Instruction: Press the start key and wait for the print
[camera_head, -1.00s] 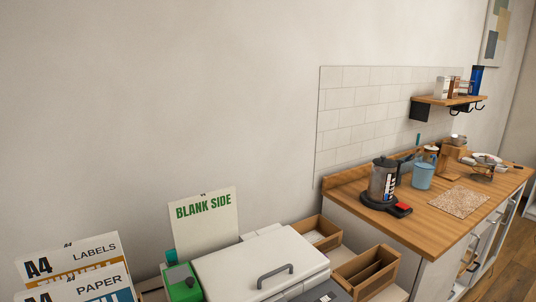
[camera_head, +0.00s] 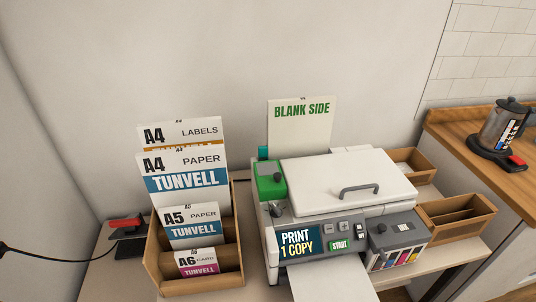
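The white printer (camera_head: 345,179) stands on a table, with its lid shut and a grey handle on top. Its screen (camera_head: 297,242) reads "PRINT 1 COPY". A white sheet (camera_head: 330,281) lies at the front of the printer, below the panel, and runs out of the picture at the bottom. Neither of my grippers shows in the head view.
A wooden rack (camera_head: 203,284) of A4, A5 and A6 paper packs stands left of the printer. A "BLANK SIDE" sign (camera_head: 301,125) is behind it. Wooden trays (camera_head: 456,216) are at the right. A kettle (camera_head: 501,130) stands on the counter (camera_head: 465,140).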

